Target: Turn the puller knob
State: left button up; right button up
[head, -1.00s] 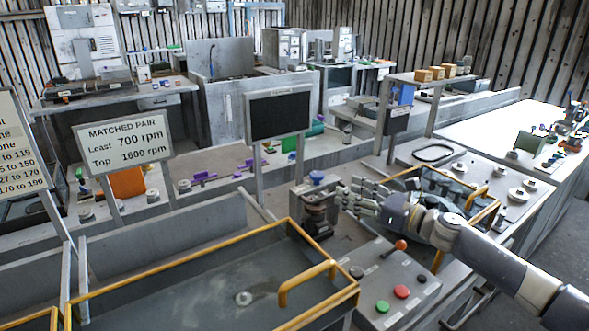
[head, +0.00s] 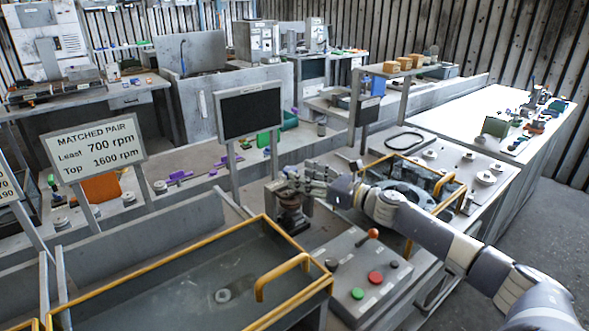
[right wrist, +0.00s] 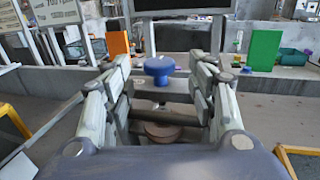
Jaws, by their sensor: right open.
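The puller (head: 290,213) is a dark, stubby device on the grey bench, beside the yellow-railed tank. Its blue knob (right wrist: 159,66) shows in the right wrist view, upright on a thin stem above a round brown base. My right gripper (head: 300,178) reaches in from the right at the height of the puller's top. Its fingers are open, and in the right wrist view the knob stands between the fingertips, with a gap on each side. My left gripper is not in view.
A control panel (head: 365,272) with green and red buttons and an orange-tipped lever lies in front of the puller. The yellow-railed tank (head: 180,285) is at left. A dark screen (head: 249,112) stands behind. A second yellow-railed case (head: 448,190) lies beyond my right arm.

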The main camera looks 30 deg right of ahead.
aim_at(295, 170)
jog(key=shift+p+x, duration=0.5)
jog(key=shift+x, duration=1.1)
jog(key=shift+w+a, duration=0.15)
jog(key=shift+w, duration=0.1)
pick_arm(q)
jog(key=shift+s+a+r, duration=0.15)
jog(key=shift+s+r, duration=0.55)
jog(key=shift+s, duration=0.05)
pick_arm(e)
jog(key=c, duration=1)
